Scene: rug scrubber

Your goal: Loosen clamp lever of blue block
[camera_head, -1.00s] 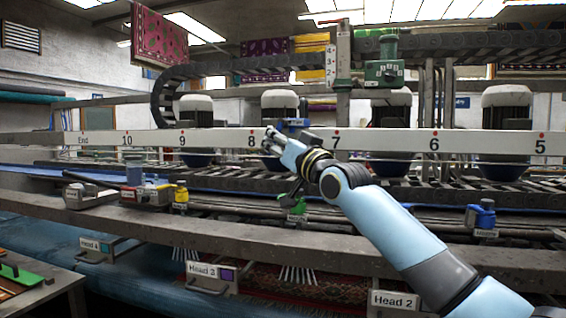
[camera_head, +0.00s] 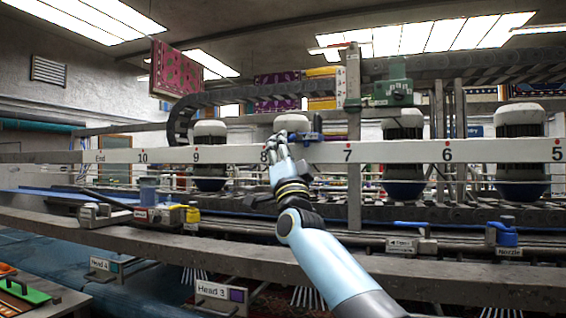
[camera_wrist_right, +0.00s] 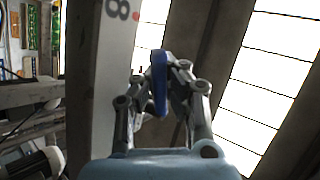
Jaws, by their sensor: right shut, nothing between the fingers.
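The blue block (camera_head: 307,137) sits on the white numbered rail (camera_head: 395,151), between the marks 8 and 7. My right gripper (camera_head: 282,141) is at the rail, just left of the block, with its fingers pointing up. It is shut with nothing held. In the right wrist view, a narrow blue part (camera_wrist_right: 160,82) shows in line with the fingertips of my right gripper (camera_wrist_right: 158,65). I cannot tell whether the fingers touch it. The clamp lever cannot be told apart clearly from the block. My left gripper is not in view.
A green unit (camera_head: 392,93) stands above the rail to the right of the block. White-capped motors (camera_head: 404,124) stand behind the rail. A grey beam (camera_head: 240,262) runs across in front, with a yellow part (camera_head: 192,213) and a blue valve (camera_head: 506,234) behind it.

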